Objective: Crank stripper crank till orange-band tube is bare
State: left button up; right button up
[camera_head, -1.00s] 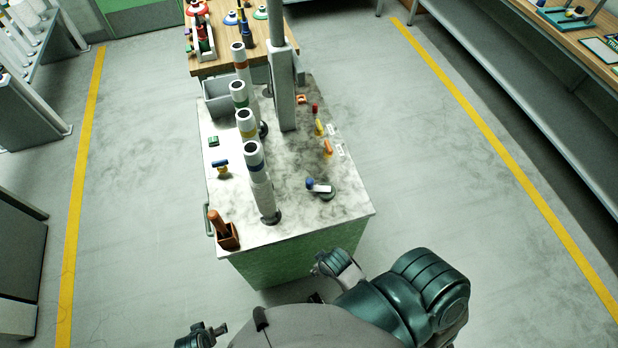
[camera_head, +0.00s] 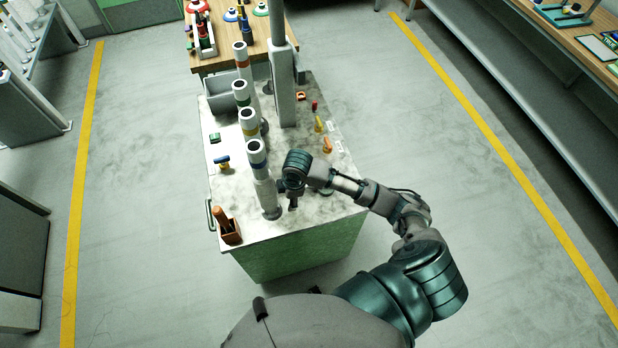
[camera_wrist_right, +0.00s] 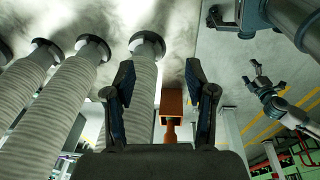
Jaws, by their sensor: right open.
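Several upright ribbed white tubes stand in a row on the cart top. The farthest has a red-orange band (camera_head: 242,63); nearer ones have green (camera_head: 242,99) and yellow (camera_head: 250,131) bands, and the nearest a blue band (camera_head: 258,160). My right gripper (camera_head: 292,207) points down beside the nearest tube's base; its open, empty fingers show in the wrist view (camera_wrist_right: 160,66). My right arm covers most of the spot of the blue-knobbed white crank on its round base. My left gripper (camera_wrist_right: 255,74) shows small in the wrist view, its fingers apart.
A grey post (camera_head: 283,80) rises behind. A wooden table (camera_head: 225,52) adjoins the far end.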

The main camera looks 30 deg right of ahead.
jog(key=w+d+r+n+g+h, duration=0.1)
jog(key=w+d+r, duration=0.2)
jog(key=d+r, duration=0.25)
jog(key=w+d+r+n, duration=0.1)
jog(key=w+d+r, duration=0.25)
jog(key=d, duration=0.35)
jog(key=f, duration=0.3)
jog(key=a+f, duration=0.1)
jog(key=f, duration=0.5)
jog(key=shift+a+f, duration=0.15)
jog(key=f, duration=0.5)
jog(key=d+f, duration=0.1)
jog(key=f, duration=0.1)
jog(key=shift+w+f, duration=0.15)
jog(key=shift+d+f, duration=0.1)
jog(key=shift+f, duration=0.2)
jog(key=shift+a, duration=0.25)
jog(key=shift+a+r, duration=0.1)
jog(key=shift+a, duration=0.05)
jog(key=shift+c, duration=1.3)
pick_arm(q)
jog(key=s+a+f, duration=0.2)
jog(key=s+f, duration=0.5)
jog(key=s, duration=0.5)
jog(key=shift+f+g, duration=0.35)
jog(key=shift+g, duration=0.05)
pick_arm(e)
grip_shut()
